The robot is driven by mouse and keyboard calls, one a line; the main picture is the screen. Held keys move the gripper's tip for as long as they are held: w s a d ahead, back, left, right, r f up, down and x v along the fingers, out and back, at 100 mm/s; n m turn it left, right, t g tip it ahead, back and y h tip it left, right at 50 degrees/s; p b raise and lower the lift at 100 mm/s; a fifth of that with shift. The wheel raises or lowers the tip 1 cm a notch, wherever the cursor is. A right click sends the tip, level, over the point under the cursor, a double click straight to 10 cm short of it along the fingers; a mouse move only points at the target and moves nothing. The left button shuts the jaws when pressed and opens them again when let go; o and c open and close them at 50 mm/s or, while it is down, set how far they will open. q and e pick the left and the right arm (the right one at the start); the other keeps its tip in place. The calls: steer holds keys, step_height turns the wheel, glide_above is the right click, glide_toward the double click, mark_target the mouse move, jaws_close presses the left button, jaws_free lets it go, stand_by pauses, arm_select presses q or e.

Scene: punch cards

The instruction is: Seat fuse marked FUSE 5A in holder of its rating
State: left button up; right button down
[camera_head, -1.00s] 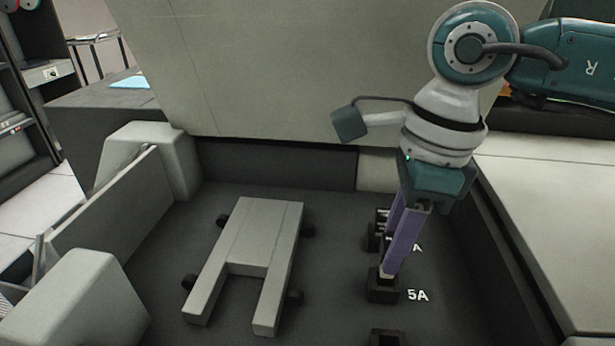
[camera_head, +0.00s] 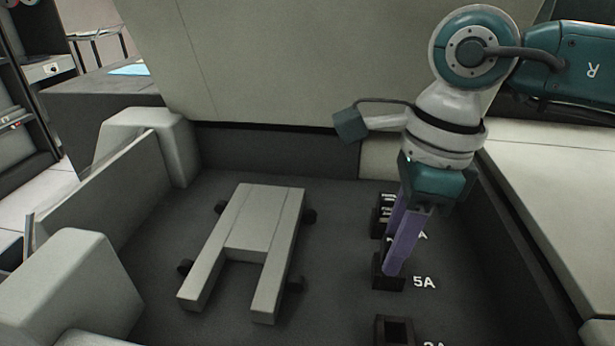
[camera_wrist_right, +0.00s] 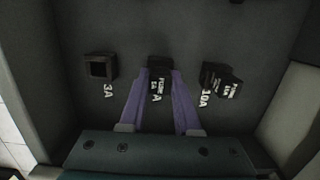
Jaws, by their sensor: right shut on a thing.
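My right gripper (camera_head: 392,273) points down at the 5A holder (camera_head: 388,283), its purple fingers reaching the holder's top. In the right wrist view, the fingers (camera_wrist_right: 158,76) are shut on a dark fuse (camera_wrist_right: 157,88) whose label reads FUSE and seems to end in 5A. The fuse is at the middle holder (camera_wrist_right: 158,62), between the 3A and 10A holders. The fingers mostly hide the fuse in the head view, so I cannot tell how deep it sits. My left gripper is not in view.
The 3A holder (camera_wrist_right: 100,67) is empty, with a square opening. A grey U-shaped block (camera_head: 252,218) lies left of the holders. Tray walls (camera_head: 285,150) surround the floor.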

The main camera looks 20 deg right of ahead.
steer(key=c, duration=0.5)
jaws_free()
steer(key=shift+c, duration=0.2)
steer(key=r, duration=0.6)
steer(key=d+r+p, duration=0.1)
steer(key=r, duration=0.3)
steer(key=shift+s, duration=0.35)
